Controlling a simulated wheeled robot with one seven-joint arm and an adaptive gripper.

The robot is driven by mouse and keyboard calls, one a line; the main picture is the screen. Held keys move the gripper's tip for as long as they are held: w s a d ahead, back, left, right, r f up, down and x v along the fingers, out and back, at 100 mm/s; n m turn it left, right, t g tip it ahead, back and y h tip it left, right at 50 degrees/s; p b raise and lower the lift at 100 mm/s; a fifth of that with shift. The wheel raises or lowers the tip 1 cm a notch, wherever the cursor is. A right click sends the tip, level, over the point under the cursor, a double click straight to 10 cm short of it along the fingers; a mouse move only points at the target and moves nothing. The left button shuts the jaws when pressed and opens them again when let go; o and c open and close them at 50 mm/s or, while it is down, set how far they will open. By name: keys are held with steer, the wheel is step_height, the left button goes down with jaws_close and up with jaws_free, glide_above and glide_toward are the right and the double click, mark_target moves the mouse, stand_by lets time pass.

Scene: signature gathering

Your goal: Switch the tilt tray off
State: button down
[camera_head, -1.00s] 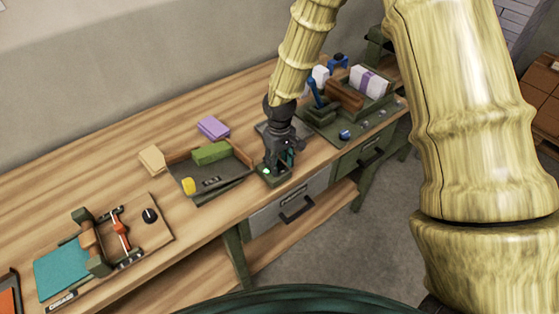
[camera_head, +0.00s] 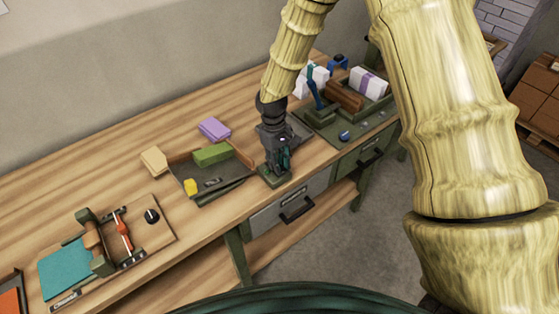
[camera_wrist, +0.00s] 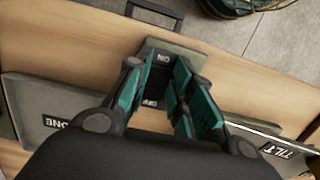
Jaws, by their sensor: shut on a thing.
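The switch box (camera_head: 268,182) is a small green block at the table's front edge, right of the tilt tray. In the wrist view its plate (camera_wrist: 183,56) reads ON at the drawer side and OFF nearer my wrist. My gripper (camera_head: 280,168) is down over the box. In the wrist view its teal-padded fingers (camera_wrist: 168,104) are closed around the switch lever, which they mostly hide. The lever's exact angle cannot be told. The grey tilt tray (camera_head: 230,191) holds a green block (camera_head: 212,154) and a yellow piece (camera_head: 190,187). Its TILT label (camera_wrist: 279,151) shows in the wrist view.
A grey plate (camera_head: 298,128) lies just behind my gripper; a DONE label (camera_wrist: 58,123) shows on that side in the wrist view. A green station with a white box (camera_head: 368,82) stands at right, a clipboard fixture (camera_head: 130,245) at left. A drawer (camera_head: 290,202) is below.

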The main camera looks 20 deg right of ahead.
steer(key=shift+w+r+g, duration=0.1)
steer(key=shift+w+g, duration=0.1)
steer(key=shift+g, duration=0.4)
steer(key=c, duration=1.2)
jaws_free()
steer(key=shift+c, duration=0.2)
steer(key=v, duration=1.2)
steer(key=shift+a, duration=0.25)
steer(key=shift+w, duration=0.1)
